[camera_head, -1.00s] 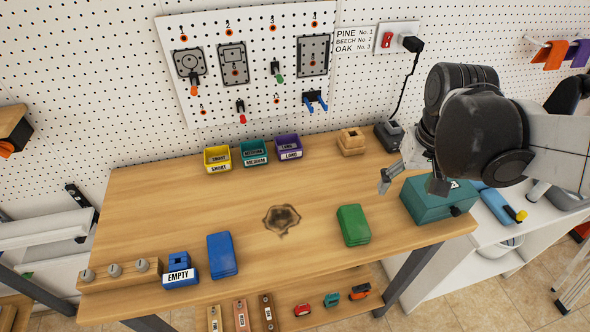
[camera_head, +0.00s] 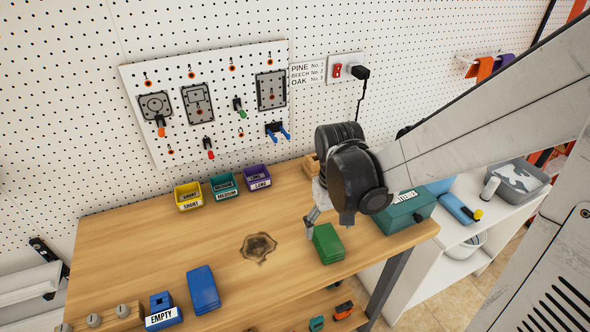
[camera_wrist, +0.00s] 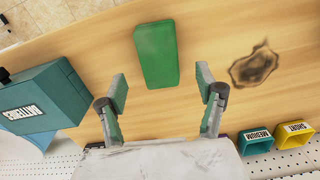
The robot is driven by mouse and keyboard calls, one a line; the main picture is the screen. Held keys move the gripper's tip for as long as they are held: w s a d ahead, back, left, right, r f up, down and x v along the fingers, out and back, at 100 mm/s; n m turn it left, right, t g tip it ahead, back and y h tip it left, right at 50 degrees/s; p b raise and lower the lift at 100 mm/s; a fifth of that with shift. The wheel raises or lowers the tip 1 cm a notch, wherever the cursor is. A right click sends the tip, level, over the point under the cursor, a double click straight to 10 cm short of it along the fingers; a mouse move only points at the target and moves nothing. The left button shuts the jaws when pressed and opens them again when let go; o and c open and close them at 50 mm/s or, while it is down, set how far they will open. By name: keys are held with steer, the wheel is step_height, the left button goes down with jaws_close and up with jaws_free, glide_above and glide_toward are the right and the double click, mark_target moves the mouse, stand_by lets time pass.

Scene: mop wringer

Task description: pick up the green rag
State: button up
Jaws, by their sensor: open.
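The green rag (camera_head: 328,243), a thick rounded rectangular slab, lies flat on the wooden bench near its front edge. It also shows in the wrist view (camera_wrist: 157,54), beyond my fingertips. My gripper (camera_wrist: 162,85) is open, with nothing between its fingers. The rag lies ahead of the gap between the fingers, and no contact shows. In the head view my gripper (camera_head: 313,220) is at the rag's back left side, partly hidden by my wrist.
A teal batteries box (camera_head: 404,212) stands right of the rag. A blue slab (camera_head: 203,290) and a burn mark (camera_head: 258,248) are to its left. Yellow (camera_head: 188,196), teal (camera_head: 224,186) and purple (camera_head: 257,178) bins stand at the back. The bench around the rag is mostly clear.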

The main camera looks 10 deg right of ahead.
mark_target(328, 238)
steer(key=shift+s+f, duration=0.15)
steer(key=shift+f, duration=1.3)
steer(key=shift+s+f, duration=0.1)
steer(key=shift+f, duration=1.3)
steer(key=c, duration=1.1)
steer(key=shift+c, duration=0.2)
steer(key=shift+r, duration=0.2)
steer(key=shift+r, duration=0.6)
step_height(328, 238, up, 3)
steer(key=shift+f, duration=0.15)
steer(key=s+a+r+p, duration=0.1)
steer(key=s+a+r, duration=0.5)
steer(key=s+a, duration=0.2)
steer(key=shift+s+r, duration=0.25)
steer(key=shift+r, duration=0.15)
